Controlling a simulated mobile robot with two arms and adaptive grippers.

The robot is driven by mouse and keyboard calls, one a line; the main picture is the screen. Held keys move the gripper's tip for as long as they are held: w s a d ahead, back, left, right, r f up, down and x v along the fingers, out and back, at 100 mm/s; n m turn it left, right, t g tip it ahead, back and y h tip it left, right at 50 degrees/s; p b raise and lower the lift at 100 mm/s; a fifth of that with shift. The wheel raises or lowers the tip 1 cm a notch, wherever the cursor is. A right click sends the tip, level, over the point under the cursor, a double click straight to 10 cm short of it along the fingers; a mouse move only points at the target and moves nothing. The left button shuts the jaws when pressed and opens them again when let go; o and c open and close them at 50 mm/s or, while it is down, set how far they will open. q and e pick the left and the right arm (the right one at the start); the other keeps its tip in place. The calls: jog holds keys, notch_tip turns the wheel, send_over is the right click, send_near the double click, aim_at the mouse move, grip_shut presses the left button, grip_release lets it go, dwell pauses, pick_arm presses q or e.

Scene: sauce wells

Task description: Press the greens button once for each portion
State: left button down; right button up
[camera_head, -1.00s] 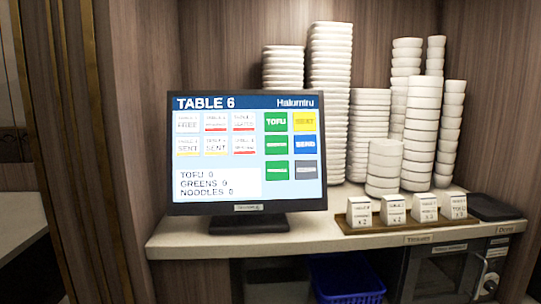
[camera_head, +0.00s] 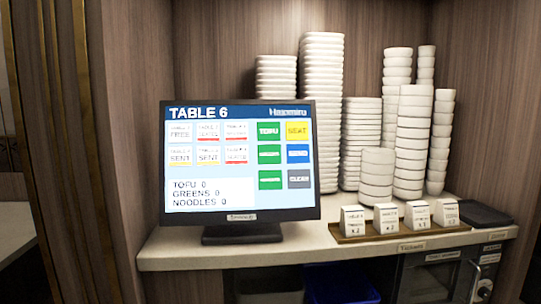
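A black-framed touchscreen monitor (camera_head: 240,230) stands on the shelf left of centre. Its screen reads TABLE 6 and lists tofu 0, greens 0 and noodles 0. A column of three green buttons is on the right half of the screen. The top one reads TOFU (camera_head: 268,131). The middle one, by its place in the list the greens button (camera_head: 269,154), has blurred lettering. The lowest green button (camera_head: 270,180) is also blurred. Yellow, blue SEND and grey CLEAR buttons are beside them. Neither of my grippers shows in the view.
Several small white cards or boxes with printed labels stand on a brown tray (camera_head: 345,238) at the right of the shelf (camera_head: 290,250). Tall stacks of white bowls (camera_head: 322,80) stand behind. A blue bin (camera_head: 340,282) is below. Space before the screen looks clear.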

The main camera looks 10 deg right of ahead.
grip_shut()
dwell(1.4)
